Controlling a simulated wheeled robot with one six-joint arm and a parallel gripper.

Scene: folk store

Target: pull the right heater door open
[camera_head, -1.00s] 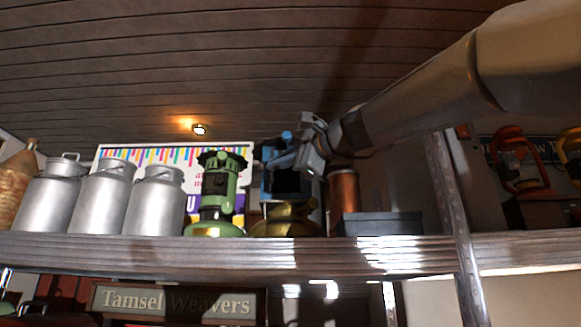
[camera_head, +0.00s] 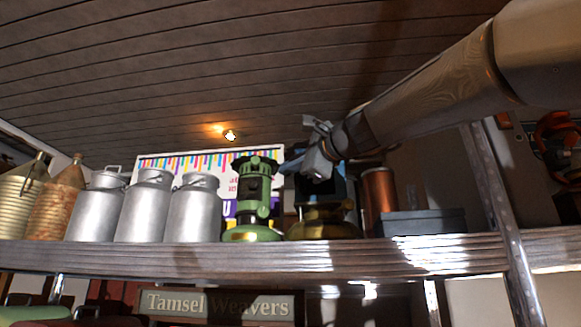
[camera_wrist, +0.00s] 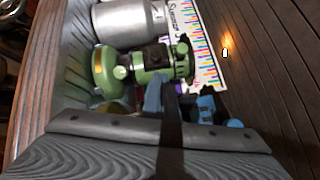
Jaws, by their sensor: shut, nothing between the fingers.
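The right heater (camera_head: 340,188) stands on the shelf, blue with a dark front and a rounded brass base (camera_head: 322,222). My gripper (camera_head: 291,164) is in front of its upper left part and hides much of it. The gripper is shut and empty, with its tips near the gap beside the green heater (camera_head: 252,200). In the wrist view the fingers (camera_wrist: 163,92) point at the green heater, and blue parts of the right heater (camera_wrist: 206,105) show beyond them. I cannot tell whether the tips touch the heater, or how far its door stands open.
Several metal milk cans (camera_head: 194,208) stand left of the green heater. A copper cylinder (camera_head: 379,198) and a dark box (camera_head: 425,223) stand to the right. The wooden shelf edge (camera_head: 200,258) runs below, and a post (camera_head: 500,220) rises at the right.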

